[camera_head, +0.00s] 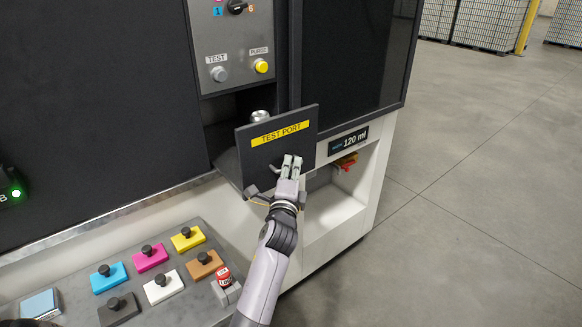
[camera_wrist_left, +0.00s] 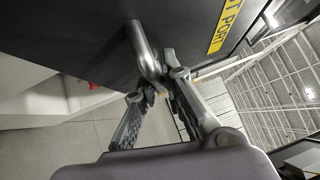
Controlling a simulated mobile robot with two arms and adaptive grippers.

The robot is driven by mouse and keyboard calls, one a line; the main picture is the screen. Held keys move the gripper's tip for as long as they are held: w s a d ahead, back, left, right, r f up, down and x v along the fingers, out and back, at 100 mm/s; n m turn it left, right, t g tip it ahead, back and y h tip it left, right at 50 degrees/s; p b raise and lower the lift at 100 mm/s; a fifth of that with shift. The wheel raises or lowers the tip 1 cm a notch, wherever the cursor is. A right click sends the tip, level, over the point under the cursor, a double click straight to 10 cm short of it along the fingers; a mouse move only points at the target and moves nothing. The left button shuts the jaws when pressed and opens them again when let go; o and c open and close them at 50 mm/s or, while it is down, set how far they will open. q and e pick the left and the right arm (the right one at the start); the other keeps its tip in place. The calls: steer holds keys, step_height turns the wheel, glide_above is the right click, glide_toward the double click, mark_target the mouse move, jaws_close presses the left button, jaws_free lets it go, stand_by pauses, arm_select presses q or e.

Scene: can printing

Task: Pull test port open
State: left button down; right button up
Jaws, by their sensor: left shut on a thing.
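The test port (camera_head: 297,140) is a dark panel with a yellow TEST PORT label, standing out from the machine front and tilted. A gap behind its top edge shows a metallic can (camera_head: 259,116) inside the opening. My left gripper (camera_head: 287,166) is at the front of the panel. In the left wrist view, its fingers (camera_wrist_left: 160,85) are closed around the end of a metal bar handle (camera_wrist_left: 143,50) on the dark panel (camera_wrist_left: 95,35). The handle is mostly hidden by the gripper in the head view. My right gripper is not in view.
Above the port are a TEST button (camera_head: 219,74) and a yellow PURGE button (camera_head: 261,66). A 120 ml display (camera_head: 349,141) is to the right. The floor at right is clear.

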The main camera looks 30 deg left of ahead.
arm_select(q)
steer(key=c, duration=1.7)
jaws_free()
steer(key=shift+s+d+f, duration=0.1)
steer(key=shift+s+f, duration=0.1)
steer(key=shift+s, duration=0.15)
steer(key=v, duration=0.6)
steer(key=shift+s+d, duration=0.2)
steer(key=shift+s, duration=0.15)
